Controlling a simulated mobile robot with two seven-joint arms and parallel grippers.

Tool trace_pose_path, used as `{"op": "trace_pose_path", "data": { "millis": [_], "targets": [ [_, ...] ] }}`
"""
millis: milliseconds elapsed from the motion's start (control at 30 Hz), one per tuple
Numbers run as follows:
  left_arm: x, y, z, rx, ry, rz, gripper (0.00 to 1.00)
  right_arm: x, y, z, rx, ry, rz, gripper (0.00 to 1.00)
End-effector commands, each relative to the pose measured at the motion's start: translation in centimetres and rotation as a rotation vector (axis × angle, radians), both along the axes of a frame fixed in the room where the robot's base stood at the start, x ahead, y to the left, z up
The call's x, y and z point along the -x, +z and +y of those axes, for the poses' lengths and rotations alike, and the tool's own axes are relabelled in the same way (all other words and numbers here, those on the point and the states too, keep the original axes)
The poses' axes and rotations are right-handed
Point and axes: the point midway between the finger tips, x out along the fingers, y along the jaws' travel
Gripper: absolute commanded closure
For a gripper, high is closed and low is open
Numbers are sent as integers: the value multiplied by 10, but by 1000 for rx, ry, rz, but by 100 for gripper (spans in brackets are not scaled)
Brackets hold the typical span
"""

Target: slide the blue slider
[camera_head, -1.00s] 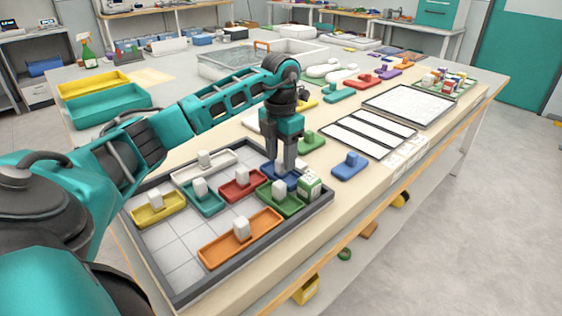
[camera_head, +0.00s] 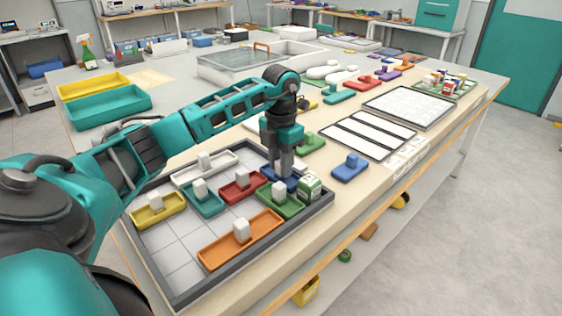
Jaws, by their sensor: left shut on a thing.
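The blue slider (camera_head: 271,184) sits in the upper right part of the grey-framed puzzle board (camera_head: 179,291), between the red slider (camera_head: 242,187) and the board's far right edge. My left gripper (camera_head: 282,173) points down onto it and is shut on its knob, which the fingers hide. The green slider (camera_head: 279,202) lies just in front of the blue one. My right gripper is not in view.
Teal (camera_head: 206,201), yellow (camera_head: 158,210), white (camera_head: 204,169) and orange (camera_head: 241,240) sliders share the board. Bare tiles lie at its left and centre. A loose blue piece (camera_head: 350,170) lies outside, right.

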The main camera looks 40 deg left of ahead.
Motion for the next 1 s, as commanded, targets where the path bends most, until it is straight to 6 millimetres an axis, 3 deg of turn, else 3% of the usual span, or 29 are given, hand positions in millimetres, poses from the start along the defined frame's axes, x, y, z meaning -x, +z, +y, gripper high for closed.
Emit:
{"op": "trace_pose_path", "data": {
  "millis": [433,800,1000],
  "targets": [
    [-1,1,7,-1,4,0,100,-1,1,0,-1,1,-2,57],
    [-9,2,86,-1,6,-3,100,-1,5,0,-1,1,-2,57],
    [-11,2,114,-1,4,-5,100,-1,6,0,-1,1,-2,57]
  ]
}}
